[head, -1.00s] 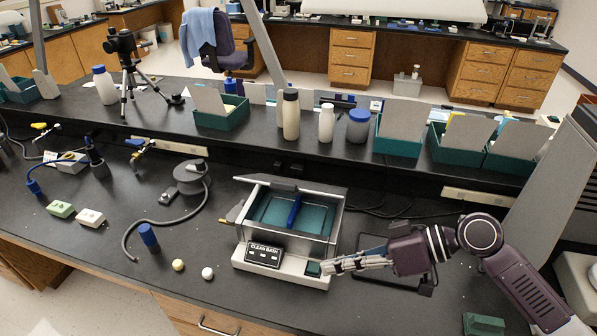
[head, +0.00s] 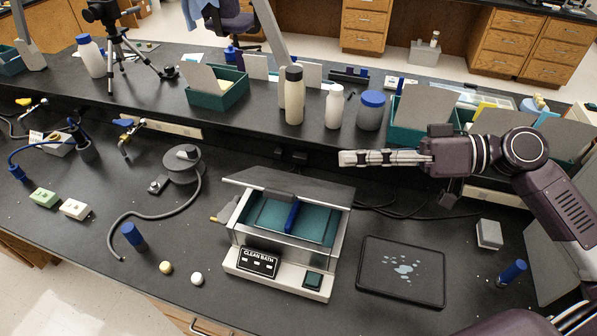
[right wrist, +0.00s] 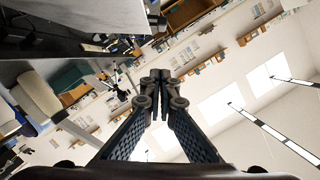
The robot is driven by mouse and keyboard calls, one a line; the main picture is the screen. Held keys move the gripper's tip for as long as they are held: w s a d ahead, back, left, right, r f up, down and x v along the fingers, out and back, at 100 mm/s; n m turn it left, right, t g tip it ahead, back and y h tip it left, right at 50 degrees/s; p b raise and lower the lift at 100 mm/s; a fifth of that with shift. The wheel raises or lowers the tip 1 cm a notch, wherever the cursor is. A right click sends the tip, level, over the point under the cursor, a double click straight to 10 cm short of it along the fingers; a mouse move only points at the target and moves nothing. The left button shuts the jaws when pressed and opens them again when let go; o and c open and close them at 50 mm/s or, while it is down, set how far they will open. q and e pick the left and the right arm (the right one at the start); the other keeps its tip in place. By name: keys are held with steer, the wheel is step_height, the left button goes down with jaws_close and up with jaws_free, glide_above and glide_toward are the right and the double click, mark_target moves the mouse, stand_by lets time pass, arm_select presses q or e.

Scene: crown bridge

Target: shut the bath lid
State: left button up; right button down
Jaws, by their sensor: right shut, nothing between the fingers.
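A dark green button (head: 313,279) is at the front right of the bath. My right gripper (head: 342,158) is shut and empty, above and to the back right of the lid, pointing left. It looks apart from the lid. Its closed fingers (right wrist: 162,78) also show in the right wrist view. My left gripper is not in view.
A black tray (head: 402,292) with pale marks lies right of the bath. Bottles (head: 294,97) and teal bins (head: 230,95) stand on the raised shelf behind. Cables run behind the bath.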

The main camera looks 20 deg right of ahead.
steer(key=r+p+x, duration=0.1)
steer(key=x, duration=0.3)
steer(key=p, duration=0.3)
glide_above(296, 198)
steer(key=w+d, duration=0.1)
steer(key=w, duration=0.1)
steer(key=shift+s+d+f, duration=0.1)
steer(key=shift+d+f, duration=0.05)
steer(key=shift+f, duration=0.65)
steer(key=f, duration=0.1)
steer(key=s+f, duration=0.1)
steer(key=a+f, duration=0.1)
steer(key=shift+s+p, duration=0.3)
steer(key=shift+s+a+f, duration=0.1)
steer(key=shift+s+f, duration=0.05)
steer(key=shift+f, duration=0.25)
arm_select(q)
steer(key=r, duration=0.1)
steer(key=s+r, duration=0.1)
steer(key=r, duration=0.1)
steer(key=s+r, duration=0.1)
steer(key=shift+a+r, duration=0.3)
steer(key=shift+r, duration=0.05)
arm_select(e)
steer(key=shift+a, duration=0.15)
